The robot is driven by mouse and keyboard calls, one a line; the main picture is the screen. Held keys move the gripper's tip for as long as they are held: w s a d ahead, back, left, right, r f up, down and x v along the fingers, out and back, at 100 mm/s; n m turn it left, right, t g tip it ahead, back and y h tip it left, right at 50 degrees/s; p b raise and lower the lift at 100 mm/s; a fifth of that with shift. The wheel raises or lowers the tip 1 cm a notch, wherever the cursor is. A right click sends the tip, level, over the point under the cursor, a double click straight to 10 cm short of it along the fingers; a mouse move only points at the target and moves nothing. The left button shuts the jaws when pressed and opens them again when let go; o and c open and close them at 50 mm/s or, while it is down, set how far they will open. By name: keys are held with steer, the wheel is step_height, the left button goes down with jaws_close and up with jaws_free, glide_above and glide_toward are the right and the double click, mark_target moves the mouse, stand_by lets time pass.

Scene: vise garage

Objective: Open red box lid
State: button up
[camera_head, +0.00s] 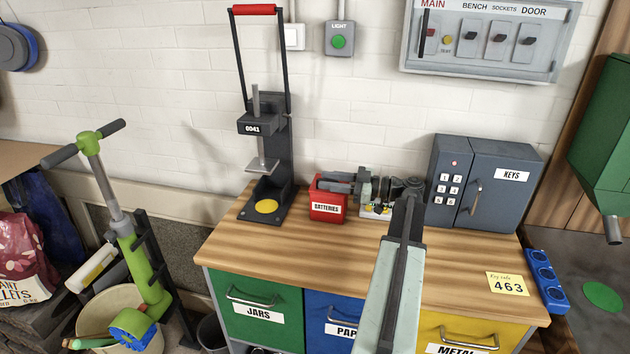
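The red box (327,207) labelled "BATTERIES" stands upright on the wooden workbench, right of the black press. My gripper (337,182) reaches in from the right, and its grey fingers overlap the top of the box in the head view. They hide much of the box's top, so I cannot tell whether the lid is open or shut. I cannot tell whether the fingers touch the lid or how far apart they are.
The black press (277,150) stands left of the box. The grey key safe (484,183) is at the right. A small white item (376,212) lies partly behind my arm. The front of the wooden workbench (330,253) is mostly clear, with a yellow note (507,284) at right.

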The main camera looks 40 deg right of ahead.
steer(key=x, duration=0.3)
steer(key=shift+w+a, duration=0.2)
steer(key=shift+w, duration=0.05)
jaws_close()
stand_by(1.2)
